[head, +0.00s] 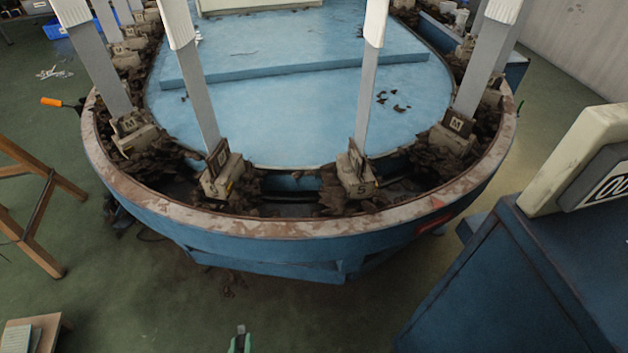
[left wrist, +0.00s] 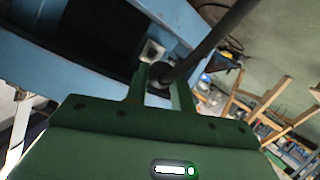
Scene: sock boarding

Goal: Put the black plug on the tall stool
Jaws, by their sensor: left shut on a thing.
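My left gripper (head: 240,343) shows only as green fingertips at the bottom edge of the head view, above the floor. In the left wrist view my left gripper (left wrist: 159,85) is shut on a small dark thing that looks like the black plug (left wrist: 158,88). A long dark rod runs from there to the upper right; I cannot tell whether it is joined to the plug. A tall wooden stool (head: 41,190) stands at the left in the head view, its top cut off. Wooden stool legs (left wrist: 262,105) also show in the left wrist view. My right gripper is not in view.
The big blue boarding machine (head: 330,245) with its brown rim fills the middle. A blue cabinet (head: 510,290) stands at the right. A low wooden piece (head: 55,333) is at the bottom left. The green floor (head: 140,290) between is mostly clear.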

